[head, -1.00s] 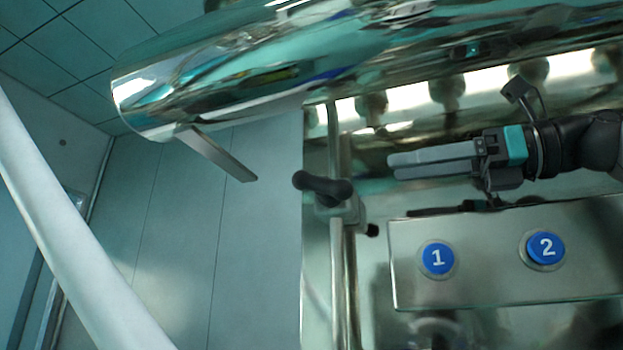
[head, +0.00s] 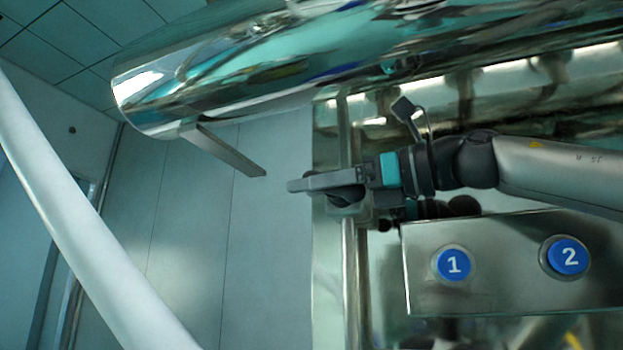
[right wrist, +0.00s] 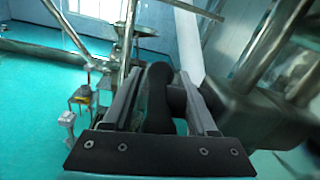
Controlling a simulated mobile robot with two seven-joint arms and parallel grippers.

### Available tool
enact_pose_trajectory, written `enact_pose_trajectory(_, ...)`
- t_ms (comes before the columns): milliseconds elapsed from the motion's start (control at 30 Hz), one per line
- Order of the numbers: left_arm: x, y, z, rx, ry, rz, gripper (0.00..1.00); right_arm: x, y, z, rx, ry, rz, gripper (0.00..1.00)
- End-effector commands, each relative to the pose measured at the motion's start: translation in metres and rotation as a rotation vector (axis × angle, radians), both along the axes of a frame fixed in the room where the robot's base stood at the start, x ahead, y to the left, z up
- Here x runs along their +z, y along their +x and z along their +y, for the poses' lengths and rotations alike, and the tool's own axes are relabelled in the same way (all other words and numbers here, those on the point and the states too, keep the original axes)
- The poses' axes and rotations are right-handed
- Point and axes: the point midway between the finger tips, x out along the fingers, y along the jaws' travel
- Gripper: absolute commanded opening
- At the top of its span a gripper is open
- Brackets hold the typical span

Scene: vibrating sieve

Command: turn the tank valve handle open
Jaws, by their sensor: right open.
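The tank valve handle (right wrist: 158,92) is a black, rounded lever. In the right wrist view it stands between the two fingers of my right gripper (right wrist: 162,74), with a gap showing on at least one side. My right gripper (head: 298,184) is open around the handle and reaches in from the right in the head view. There its fingers cover most of the handle, and only a dark part shows below them. The grey valve body (head: 352,213) sits on a vertical metal pipe just under the fingers. My left gripper is not in view.
A steel panel (head: 425,290) with blue buttons 1 (head: 454,264) and 2 (head: 568,255) lies below my right arm. A large shiny cylinder (head: 230,75) spans the top, with a flat metal bar (head: 225,150) hanging from it. A white pole (head: 80,200) crosses the left.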

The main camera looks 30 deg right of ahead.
Motion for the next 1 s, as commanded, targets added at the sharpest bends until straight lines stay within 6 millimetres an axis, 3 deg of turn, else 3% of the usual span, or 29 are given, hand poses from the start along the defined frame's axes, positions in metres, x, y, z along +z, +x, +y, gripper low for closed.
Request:
enact_pose_trajectory(400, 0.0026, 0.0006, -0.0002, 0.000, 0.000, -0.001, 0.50, -0.0004, 0.0069, 0.0053, 0.000, 0.001, 0.001, 0.58)
enact_pose_trajectory(900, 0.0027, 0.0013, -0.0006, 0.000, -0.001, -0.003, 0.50, -0.0001, 0.0066, 0.0047, 0.000, 0.001, 0.000, 0.03)
enact_pose_trajectory(1000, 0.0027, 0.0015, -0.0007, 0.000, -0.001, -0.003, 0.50, 0.0000, 0.0066, 0.0047, -0.001, 0.001, 0.000, 0.00)
